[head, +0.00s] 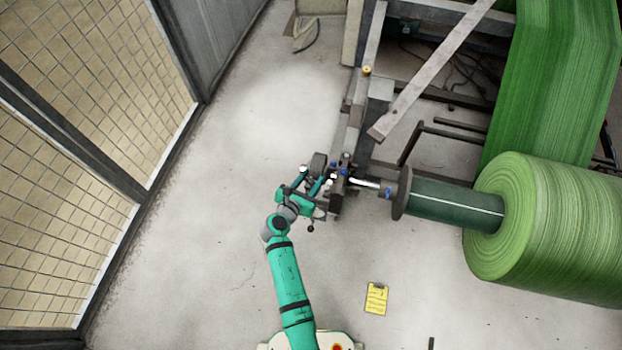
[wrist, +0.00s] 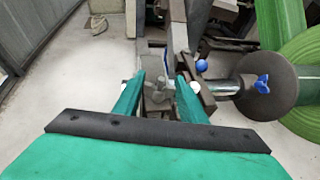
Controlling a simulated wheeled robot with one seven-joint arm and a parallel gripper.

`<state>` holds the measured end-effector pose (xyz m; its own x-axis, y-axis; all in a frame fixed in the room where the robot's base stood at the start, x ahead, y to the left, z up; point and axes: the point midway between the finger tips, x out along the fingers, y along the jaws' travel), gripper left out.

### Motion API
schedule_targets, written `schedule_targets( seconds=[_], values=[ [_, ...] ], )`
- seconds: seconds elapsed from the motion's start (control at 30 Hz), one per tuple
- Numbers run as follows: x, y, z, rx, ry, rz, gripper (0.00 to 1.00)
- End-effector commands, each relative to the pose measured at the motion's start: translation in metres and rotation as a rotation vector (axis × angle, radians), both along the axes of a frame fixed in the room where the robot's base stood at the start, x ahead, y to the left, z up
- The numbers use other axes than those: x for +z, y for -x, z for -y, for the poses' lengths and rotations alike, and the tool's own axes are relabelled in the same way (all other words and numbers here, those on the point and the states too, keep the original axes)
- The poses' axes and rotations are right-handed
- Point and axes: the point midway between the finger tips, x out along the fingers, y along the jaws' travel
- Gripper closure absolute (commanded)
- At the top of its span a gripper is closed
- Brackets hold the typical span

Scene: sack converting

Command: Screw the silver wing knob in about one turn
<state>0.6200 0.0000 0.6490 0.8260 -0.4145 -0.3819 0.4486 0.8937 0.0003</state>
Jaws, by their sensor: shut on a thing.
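The silver wing knob (wrist: 159,90) shows in the wrist view as a grey metal piece between my two teal fingers, on the machine's bracket. My gripper (wrist: 160,82) is shut on it, with one finger at each side. The fingers hide part of the knob's sides. In the head view, my gripper (head: 318,184) is at the left face of the dark bracket by the roll shaft. The knob is too small and covered to make out there.
A blue wing knob (wrist: 262,84) sits by the round dark flange (wrist: 262,98), right of my gripper. A blue ball (wrist: 202,65) is nearer my right finger. A green roll (head: 545,225) lies on the right. A yellow card (head: 376,298) is on open floor.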

Motion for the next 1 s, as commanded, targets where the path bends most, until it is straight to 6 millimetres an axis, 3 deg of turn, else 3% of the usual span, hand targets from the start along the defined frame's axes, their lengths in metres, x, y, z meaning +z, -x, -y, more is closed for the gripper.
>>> schedule_targets(
  seconds=[1.0],
  values=[
    [0.0013,-0.0021,-0.0021,-0.947,0.000,0.000,0.85]
  ],
)
